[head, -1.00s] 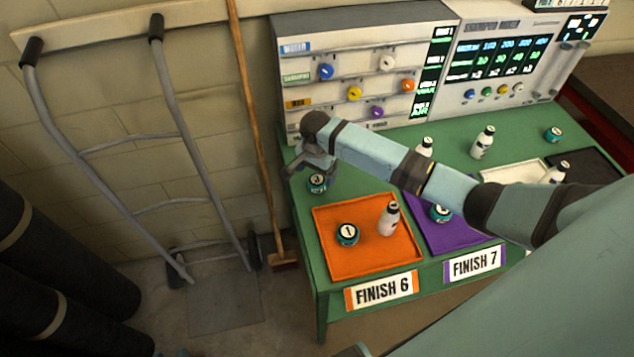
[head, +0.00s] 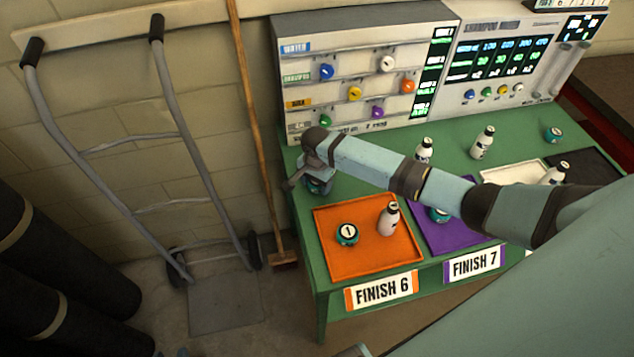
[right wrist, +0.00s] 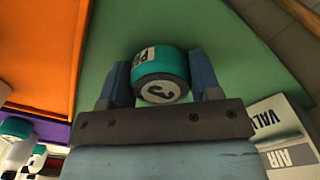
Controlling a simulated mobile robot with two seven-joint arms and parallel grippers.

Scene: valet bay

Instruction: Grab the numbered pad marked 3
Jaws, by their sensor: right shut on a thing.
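The numbered pad marked 3 (right wrist: 160,75) is a teal and dark round pad with a white top bearing a 3. In the right wrist view it sits between the two fingers of my right gripper (right wrist: 161,82), which is shut on it. In the head view my right gripper (head: 312,180) is low over the left end of the green table (head: 345,183), and the pad (head: 318,188) is mostly hidden under it. My left gripper is not in view.
An orange tray (head: 345,268) holds a pad marked 1 (head: 347,235) and a white bottle (head: 388,220). A purple tray (head: 455,240) lies to its right, partly behind my arm. A control panel (head: 350,75) stands along the back. A hand truck (head: 195,130) and broom lean at left.

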